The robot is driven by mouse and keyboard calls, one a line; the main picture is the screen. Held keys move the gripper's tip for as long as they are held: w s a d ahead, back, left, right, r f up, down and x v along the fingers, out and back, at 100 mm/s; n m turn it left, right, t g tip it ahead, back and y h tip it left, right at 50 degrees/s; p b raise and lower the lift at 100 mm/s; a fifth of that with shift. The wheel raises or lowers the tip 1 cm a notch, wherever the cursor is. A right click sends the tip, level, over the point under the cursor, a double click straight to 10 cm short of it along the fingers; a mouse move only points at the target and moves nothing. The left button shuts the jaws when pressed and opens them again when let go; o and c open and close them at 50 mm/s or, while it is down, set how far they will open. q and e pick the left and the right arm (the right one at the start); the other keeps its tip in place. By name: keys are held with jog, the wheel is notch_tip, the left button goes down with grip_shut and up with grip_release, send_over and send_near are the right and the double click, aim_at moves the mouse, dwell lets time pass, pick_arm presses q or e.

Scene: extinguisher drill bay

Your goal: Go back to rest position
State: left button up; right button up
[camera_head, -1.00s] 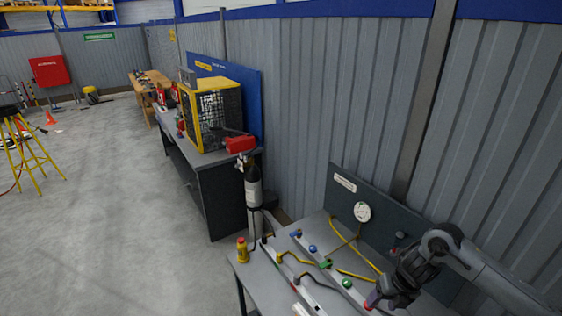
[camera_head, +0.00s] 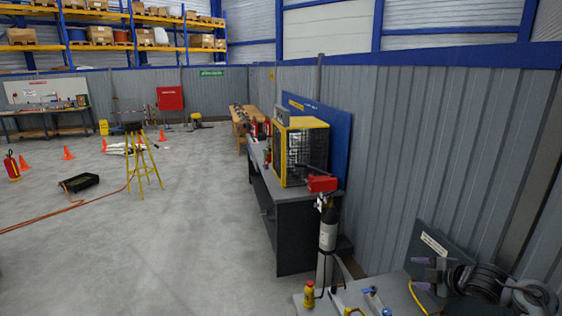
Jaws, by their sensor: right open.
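My right gripper (camera_head: 424,268) is at the lower right, above the grey bench (camera_head: 398,283) near the wall. Its fingers point left, stand apart and hold nothing that I can see. My right arm comes in from the right edge behind it. My left gripper is outside the view.
The bench carries a small yellow-and-red bottle (camera_head: 309,294) and a blue-handled fitting (camera_head: 375,299). A grey cylinder (camera_head: 328,240) stands beside it. A dark bench (camera_head: 296,235) with a yellow cage (camera_head: 302,151) stands further back. A yellow tripod stool (camera_head: 143,165) and open floor lie left.

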jog(key=d+m+h, duration=0.5)
jog(key=d+m, duration=0.2)
jog(key=d, duration=0.2)
jog(key=s+d+f+m+g+h, duration=0.3)
jog(key=s+d+m+g, duration=0.6)
jog(key=m, duration=0.6)
jog(key=s+a+f+n+t+y, duration=0.1)
jog(key=s+a+f+n, duration=0.2)
jog(key=s+a+f, duration=0.7)
jog(key=s+a+f+n+t, duration=0.1)
jog(key=s+a+f+n, duration=0.1)
jog(key=s+a+f, duration=0.65)
jog(key=s+a+r+n+y, duration=0.1)
jog(key=s+a+y, duration=0.3)
jog(key=s+a, duration=1.55)
notch_tip(320, 180, down, 9)
jog(key=d+b, duration=0.2)
jog(key=b, duration=0.8)
notch_tip(320, 180, up, 17)
jog(key=p, duration=1.7)
jog(key=shift+s, duration=0.25)
